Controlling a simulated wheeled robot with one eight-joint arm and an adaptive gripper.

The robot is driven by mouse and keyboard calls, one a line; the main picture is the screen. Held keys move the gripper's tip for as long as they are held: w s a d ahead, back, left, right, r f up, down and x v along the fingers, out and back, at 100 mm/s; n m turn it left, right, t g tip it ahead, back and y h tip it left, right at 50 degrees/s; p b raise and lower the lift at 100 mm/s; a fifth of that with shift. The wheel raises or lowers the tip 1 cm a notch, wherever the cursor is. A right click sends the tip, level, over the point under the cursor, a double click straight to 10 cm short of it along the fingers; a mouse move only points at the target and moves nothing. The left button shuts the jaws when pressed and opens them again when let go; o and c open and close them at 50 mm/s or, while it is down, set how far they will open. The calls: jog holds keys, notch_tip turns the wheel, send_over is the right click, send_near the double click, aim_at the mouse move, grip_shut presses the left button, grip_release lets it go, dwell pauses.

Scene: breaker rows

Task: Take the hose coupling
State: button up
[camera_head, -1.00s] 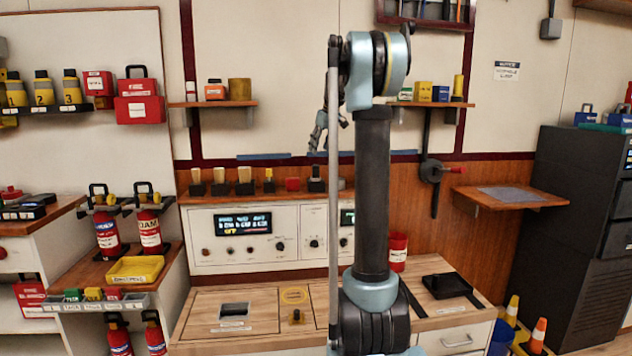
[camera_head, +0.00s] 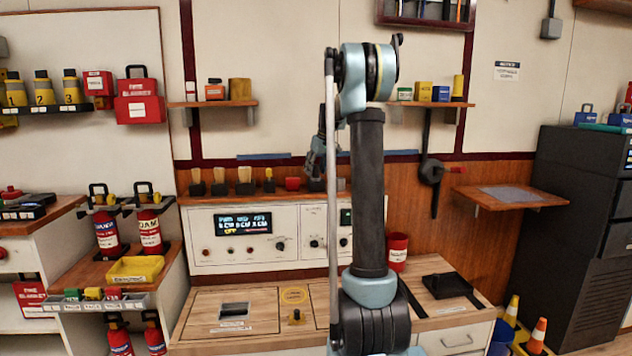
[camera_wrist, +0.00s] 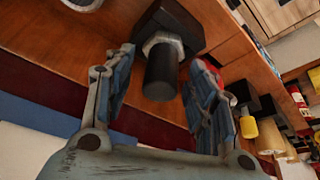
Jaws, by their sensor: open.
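A black cylinder with a pale hex collar (camera_wrist: 161,75), which looks like the hose coupling, sits in a dark square holder on the wooden ledge. In the wrist view it lies between the fingers of my gripper (camera_wrist: 160,62), with gaps visible on both sides. The gripper is open and holds nothing. In the head view my gripper (camera_head: 316,168) is over the ledge above the console, in front of the dark coupling (camera_head: 315,184), which is partly hidden.
A red item (camera_head: 292,183) stands close on the left of the coupling; in the wrist view it is partly behind the right finger. Several yellow-topped items (camera_head: 245,180) stand in a row farther left. A wall shelf (camera_head: 212,103) is above, and the console (camera_head: 240,235) is below.

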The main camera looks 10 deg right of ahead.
jog(key=shift+f, duration=0.1)
grip_shut()
